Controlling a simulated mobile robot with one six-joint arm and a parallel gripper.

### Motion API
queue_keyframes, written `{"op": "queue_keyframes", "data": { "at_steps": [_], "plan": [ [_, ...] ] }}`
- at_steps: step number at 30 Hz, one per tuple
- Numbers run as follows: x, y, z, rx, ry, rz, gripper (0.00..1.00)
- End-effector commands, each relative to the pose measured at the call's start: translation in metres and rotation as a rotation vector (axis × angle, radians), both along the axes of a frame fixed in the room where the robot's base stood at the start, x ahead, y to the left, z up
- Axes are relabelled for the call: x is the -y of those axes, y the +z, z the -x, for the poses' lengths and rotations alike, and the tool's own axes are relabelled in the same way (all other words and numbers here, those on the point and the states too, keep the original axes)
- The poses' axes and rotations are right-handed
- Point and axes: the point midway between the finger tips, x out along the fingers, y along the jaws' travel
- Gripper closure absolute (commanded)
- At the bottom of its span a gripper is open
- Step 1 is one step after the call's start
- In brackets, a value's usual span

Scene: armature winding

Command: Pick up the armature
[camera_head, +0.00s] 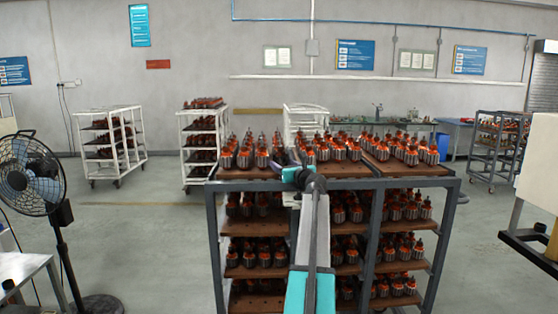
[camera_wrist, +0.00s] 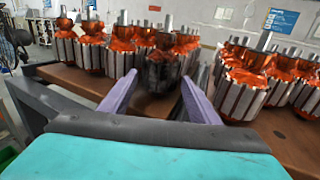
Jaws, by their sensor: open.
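Several armatures with silver slotted cores, orange copper windings and upright shafts stand in rows on the wooden top shelf (camera_wrist: 85,82) of a grey rack. In the wrist view, my gripper (camera_wrist: 157,88) is open, its two purple fingers pointing at a darker armature (camera_wrist: 161,70) just ahead between the tips. I cannot tell whether the fingers touch it. Another armature (camera_wrist: 242,88) stands close to the right of the right finger. In the head view, my gripper (camera_head: 291,160) is at the top shelf among the armatures, and my arm hides part of the rack.
Lower shelves of the grey rack (camera_head: 213,240) also hold armatures. A black fan (camera_head: 30,180) stands at the left. White trolleys (camera_head: 183,150) stand behind on the left, and another rack (camera_head: 490,150) is at the back right. Open floor (camera_head: 150,225) lies left of the rack.

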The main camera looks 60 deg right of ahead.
Motion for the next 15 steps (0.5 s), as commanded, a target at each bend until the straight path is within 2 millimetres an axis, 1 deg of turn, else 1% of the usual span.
{"op": "queue_keyframes", "data": {
  "at_steps": [14, 15],
  "plan": [
    [0.0, -0.0001, 0.0007, 0.0, -0.001, 0.0, 0.44],
    [0.0001, -0.0001, 0.0008, 0.0, -0.001, 0.0, 0.49]
  ]
}}
